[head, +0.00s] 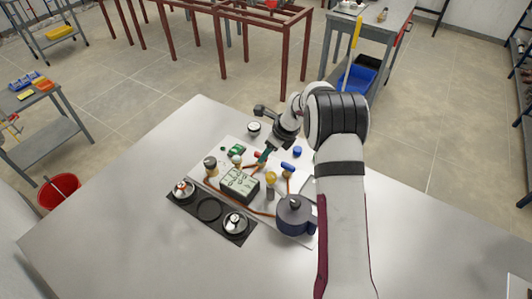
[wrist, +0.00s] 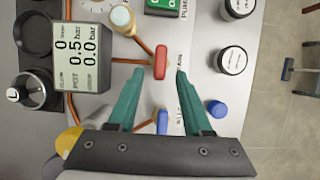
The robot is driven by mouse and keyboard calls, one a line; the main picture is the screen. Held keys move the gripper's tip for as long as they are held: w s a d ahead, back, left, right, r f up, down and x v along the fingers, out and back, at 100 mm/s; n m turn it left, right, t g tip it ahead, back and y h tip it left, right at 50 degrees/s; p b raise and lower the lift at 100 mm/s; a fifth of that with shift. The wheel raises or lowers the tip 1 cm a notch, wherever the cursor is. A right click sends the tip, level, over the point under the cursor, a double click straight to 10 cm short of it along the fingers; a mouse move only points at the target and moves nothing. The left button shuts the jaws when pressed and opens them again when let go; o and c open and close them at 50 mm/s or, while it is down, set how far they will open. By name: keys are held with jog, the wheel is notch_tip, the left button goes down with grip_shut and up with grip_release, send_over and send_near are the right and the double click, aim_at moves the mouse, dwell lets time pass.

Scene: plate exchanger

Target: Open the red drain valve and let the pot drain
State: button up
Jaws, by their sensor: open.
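The red drain valve handle (wrist: 160,62) stands out from the light panel in the wrist view, in line with a copper pipe. It shows small in the head view (head: 258,154). My gripper (wrist: 160,72) is open, its two teal fingers either side of the handle's lower end with gaps on both sides. Contact is not visible. In the head view my gripper (head: 264,157) points down at the panel by the valve. The dark grey lidded pot (head: 295,216) sits at the panel's front right. The display box (wrist: 80,48) reads 0, 0.5 bar and 0.0 bar.
A blue handle (wrist: 163,122) lies between my fingers nearer the palm, and a blue cap (wrist: 216,108) sits to the right. A yellow knob (head: 271,177) stands near the display. A black tray (head: 210,209) holds round parts. The table's left side is clear.

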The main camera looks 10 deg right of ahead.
jog(key=shift+x, duration=0.8)
grip_shut()
